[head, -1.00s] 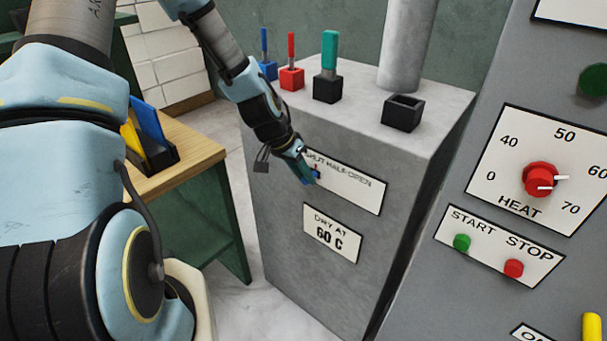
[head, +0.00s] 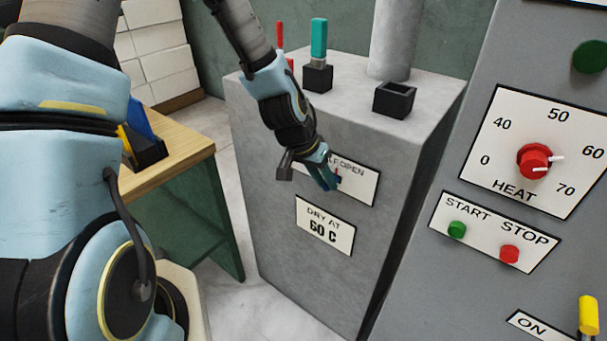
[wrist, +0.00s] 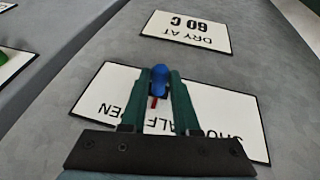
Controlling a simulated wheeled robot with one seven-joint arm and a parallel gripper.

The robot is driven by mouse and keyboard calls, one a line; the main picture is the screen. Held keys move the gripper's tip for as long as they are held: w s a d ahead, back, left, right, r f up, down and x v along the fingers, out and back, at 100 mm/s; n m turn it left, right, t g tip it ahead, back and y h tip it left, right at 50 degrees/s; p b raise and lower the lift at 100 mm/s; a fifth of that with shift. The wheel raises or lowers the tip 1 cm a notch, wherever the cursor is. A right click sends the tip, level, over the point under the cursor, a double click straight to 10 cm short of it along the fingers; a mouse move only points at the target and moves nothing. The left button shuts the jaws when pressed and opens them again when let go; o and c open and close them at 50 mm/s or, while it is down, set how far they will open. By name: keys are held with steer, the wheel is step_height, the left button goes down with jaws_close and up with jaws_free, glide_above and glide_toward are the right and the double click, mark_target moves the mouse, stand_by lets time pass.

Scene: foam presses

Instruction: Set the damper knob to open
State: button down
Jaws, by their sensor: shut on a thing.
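The damper knob (wrist: 159,78) is blue with a red pointer. In the wrist view my gripper (wrist: 160,84) is shut on it, one finger on each side. The red pointer runs down in that view toward the lettering, near HALF; its exact setting is hard to read. The damper plate (wrist: 225,115) appears upside down there, with SHUT on the right and OPEN on the left, partly covered by my fingers. In the head view my gripper (head: 330,180) is at the damper plate (head: 362,188), hiding its left part and most of the knob.
A DRY AT 60 C sign (head: 325,226) is below the plate. A black empty socket (head: 395,99) and a teal-handled tool in a block (head: 318,77) stand on the cabinet top. A HEAT panel (head: 510,188) is at right, a wooden table (head: 185,160) at left.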

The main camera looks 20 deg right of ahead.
mark_target(339, 186)
steer(key=shift+s+d, duration=0.5)
steer(key=shift+s, duration=0.3)
steer(key=shift+s+d, duration=0.45)
steer(key=shift+s, duration=0.35)
steer(key=c, duration=0.7)
jaws_free()
steer(key=shift+o, duration=0.2)
steer(key=v, duration=1)
steer(key=shift+a+r+b, duration=0.2)
steer(key=shift+r+b, duration=0.15)
